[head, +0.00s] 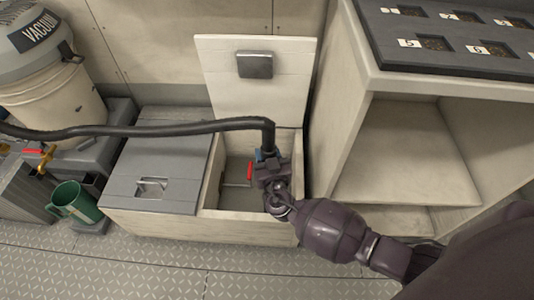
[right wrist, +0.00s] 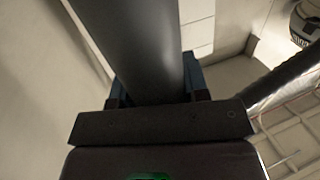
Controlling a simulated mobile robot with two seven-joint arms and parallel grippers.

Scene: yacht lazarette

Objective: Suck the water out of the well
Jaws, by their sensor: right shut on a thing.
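The well (head: 207,185) is an open, cream-walled compartment, its lid (head: 230,95) standing raised behind it. Its bottom is grey; I cannot tell how much water lies there. A red piece (head: 250,171) shows inside, beside my gripper. My right gripper (head: 267,158) is over the right part of the well, shut on the black vacuum hose (head: 170,129). The hose bends down into the gripper, and its lower end is hidden. In the right wrist view the hose (right wrist: 135,45) runs between the blue-tipped fingers. The vacuum (head: 40,45) stands at the far left. My left gripper is out of view.
A closed grey hatch (head: 150,165) lies left of the well. A green jug (head: 75,202) stands further left. A cream cabinet (head: 405,150) with open shelves and a dark numbered panel (head: 460,35) rises close on the right. The tread-plate floor (head: 150,260) in front is clear.

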